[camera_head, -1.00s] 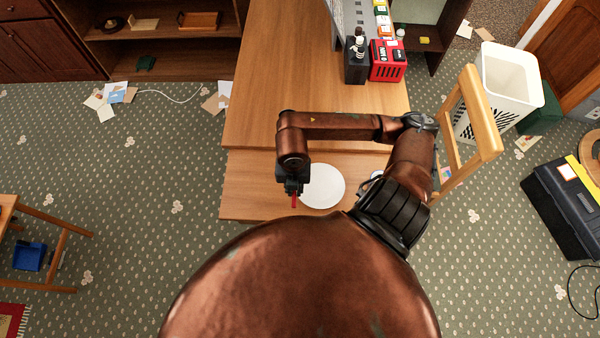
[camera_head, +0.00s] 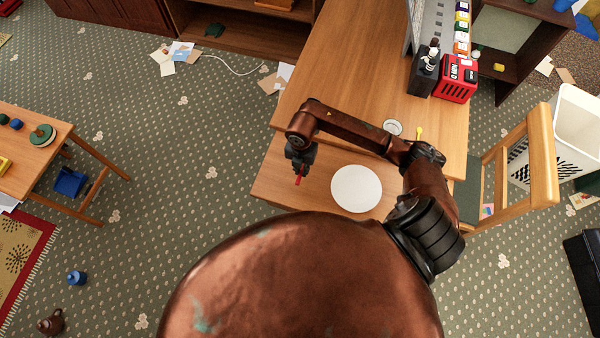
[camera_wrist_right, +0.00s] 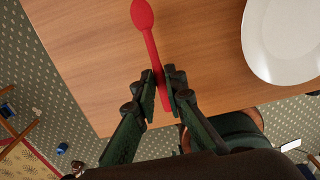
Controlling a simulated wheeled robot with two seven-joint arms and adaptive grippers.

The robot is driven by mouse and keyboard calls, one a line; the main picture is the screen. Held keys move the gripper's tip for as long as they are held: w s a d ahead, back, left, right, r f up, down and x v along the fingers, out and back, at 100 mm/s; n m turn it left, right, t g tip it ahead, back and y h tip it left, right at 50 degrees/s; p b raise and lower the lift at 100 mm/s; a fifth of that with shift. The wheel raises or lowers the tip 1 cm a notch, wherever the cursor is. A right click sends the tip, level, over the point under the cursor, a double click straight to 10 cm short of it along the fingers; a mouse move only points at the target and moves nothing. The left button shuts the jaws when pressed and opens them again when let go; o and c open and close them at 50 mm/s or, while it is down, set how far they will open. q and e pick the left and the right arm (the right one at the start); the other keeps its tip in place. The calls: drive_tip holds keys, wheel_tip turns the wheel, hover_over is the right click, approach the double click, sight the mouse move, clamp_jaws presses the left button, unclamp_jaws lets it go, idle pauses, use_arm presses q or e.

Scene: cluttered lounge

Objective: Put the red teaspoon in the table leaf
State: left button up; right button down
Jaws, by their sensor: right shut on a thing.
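The red teaspoon (camera_wrist_right: 147,30) is held by its handle in my right gripper (camera_wrist_right: 163,92), which is shut on it, with the bowl of the spoon pointing away from the fingers. In the head view my right gripper (camera_head: 300,170) is over the left part of the lower table leaf (camera_head: 285,195), and a bit of the red teaspoon (camera_head: 299,176) shows below it. The leaf also shows under the spoon in the wrist view (camera_wrist_right: 90,50). I cannot tell whether the spoon touches the wood. My left gripper is not in view.
A white plate (camera_head: 357,189) lies on the leaf, right of my right gripper. A wooden chair (camera_head: 541,150) is at the right.

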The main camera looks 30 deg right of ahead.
sight(300, 173)
drive_tip(key=shift+w+a+f, duration=0.1)
drive_tip(key=shift+w+f, duration=0.15)
drive_tip(key=shift+f, duration=1.5)
drive_tip(key=shift+f, duration=0.2)
drive_tip(key=c, duration=2)
unclamp_jaws()
drive_tip(key=shift+r, duration=0.1)
wheel_tip(300, 173, up, 12)
drive_tip(key=shift+r+p, duration=0.15)
drive_tip(key=shift+p, duration=0.25)
